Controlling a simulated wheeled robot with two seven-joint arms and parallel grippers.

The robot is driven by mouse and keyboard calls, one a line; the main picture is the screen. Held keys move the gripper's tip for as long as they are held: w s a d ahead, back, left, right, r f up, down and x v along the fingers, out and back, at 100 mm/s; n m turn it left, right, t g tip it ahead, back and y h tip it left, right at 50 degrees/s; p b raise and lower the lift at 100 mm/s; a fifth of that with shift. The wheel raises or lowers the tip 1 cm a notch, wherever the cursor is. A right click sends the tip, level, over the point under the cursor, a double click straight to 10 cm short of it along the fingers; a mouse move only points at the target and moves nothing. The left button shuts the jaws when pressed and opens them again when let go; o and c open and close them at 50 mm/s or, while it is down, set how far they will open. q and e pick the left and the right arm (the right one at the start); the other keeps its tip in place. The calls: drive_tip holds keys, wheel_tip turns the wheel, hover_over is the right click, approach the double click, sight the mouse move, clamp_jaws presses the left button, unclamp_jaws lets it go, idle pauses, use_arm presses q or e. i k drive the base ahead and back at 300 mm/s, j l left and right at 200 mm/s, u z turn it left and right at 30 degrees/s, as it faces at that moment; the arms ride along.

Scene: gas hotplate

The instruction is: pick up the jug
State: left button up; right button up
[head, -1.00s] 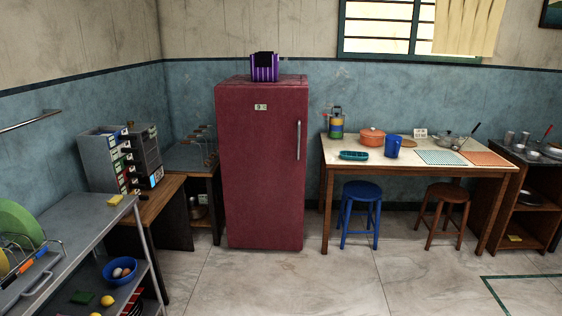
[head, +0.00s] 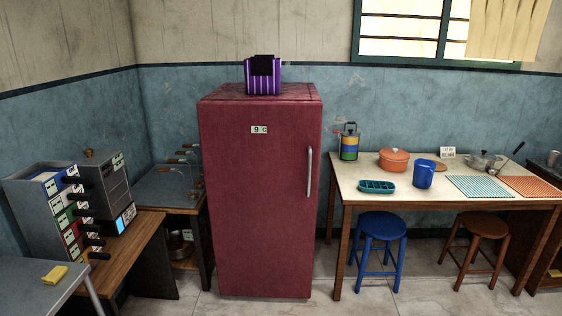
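Neither of my grippers shows in the head view.
A tall red fridge (head: 260,200) stands left of the table. A blue stool (head: 381,229) and a brown stool (head: 480,228) stand at the table's front. A striped canister (head: 349,146) is at its back left. Bare floor shows between fridge and stools.

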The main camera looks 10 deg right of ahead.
sight(424, 170)
drive_tip(key=i+j+z, duration=0.15)
drive_tip(key=i, duration=0.55)
drive_tip(key=i+j+z, duration=0.15)
drive_tip(key=i, duration=0.6)
drive_tip(key=i+j+z, duration=0.15)
drive_tip(key=i+z, duration=0.25)
drive_tip(key=i+j+z, duration=0.4)
drive_tip(key=i+l, duration=0.05)
drive_tip(key=i, duration=0.05)
